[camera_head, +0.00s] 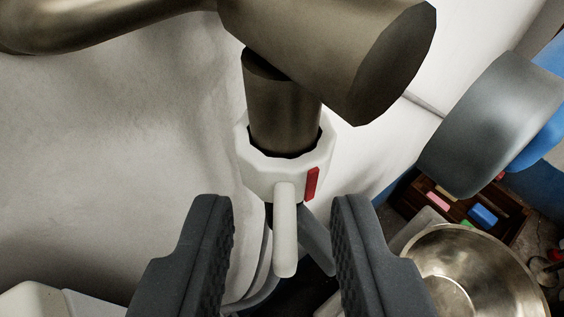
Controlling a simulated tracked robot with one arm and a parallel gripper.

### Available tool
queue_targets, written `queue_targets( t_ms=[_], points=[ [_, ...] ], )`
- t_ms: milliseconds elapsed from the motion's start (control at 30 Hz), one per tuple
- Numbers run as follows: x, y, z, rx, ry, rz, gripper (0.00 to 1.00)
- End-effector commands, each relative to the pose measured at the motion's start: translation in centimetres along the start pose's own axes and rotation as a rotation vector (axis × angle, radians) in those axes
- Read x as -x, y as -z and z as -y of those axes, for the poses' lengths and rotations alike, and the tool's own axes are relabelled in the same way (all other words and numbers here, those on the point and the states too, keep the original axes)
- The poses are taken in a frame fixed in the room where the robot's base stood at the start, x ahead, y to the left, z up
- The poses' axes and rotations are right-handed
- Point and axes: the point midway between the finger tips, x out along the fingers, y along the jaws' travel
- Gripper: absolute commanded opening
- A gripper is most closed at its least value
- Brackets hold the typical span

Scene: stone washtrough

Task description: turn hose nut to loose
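The white hose nut (262,172) sits around the lower end of a dark metal spout (283,110). It has a red mark (312,184) on its right side and a pale lever (285,230) pointing down towards me. My gripper (283,222) is open, with one dark ridged finger left of the lever and the other right of it. The lever's end lies between the fingers with a gap on both sides. A grey hose (262,270) hangs below the nut, partly hidden by the lever and fingers.
A thick bronze tap body (335,55) is above the nut. A pale wall (110,150) fills the left. At right are a grey rounded object (490,125), a metal bowl (480,265) and a wooden box (420,194) with coloured blocks.

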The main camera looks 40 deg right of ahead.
Motion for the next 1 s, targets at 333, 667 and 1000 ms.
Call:
queue_targets(
  t_ms=[333, 667, 1000],
  points=[
    [-1.25, -0.07, -0.07, 0.001, -0.001, 0.0, 0.29],
    [-1.25, -0.02, -0.06, 0.001, -0.001, 0.0, 0.0],
    [-1.06, 0.29, 0.4, -0.009, -0.012, 0.002, 0.0]
  ],
)
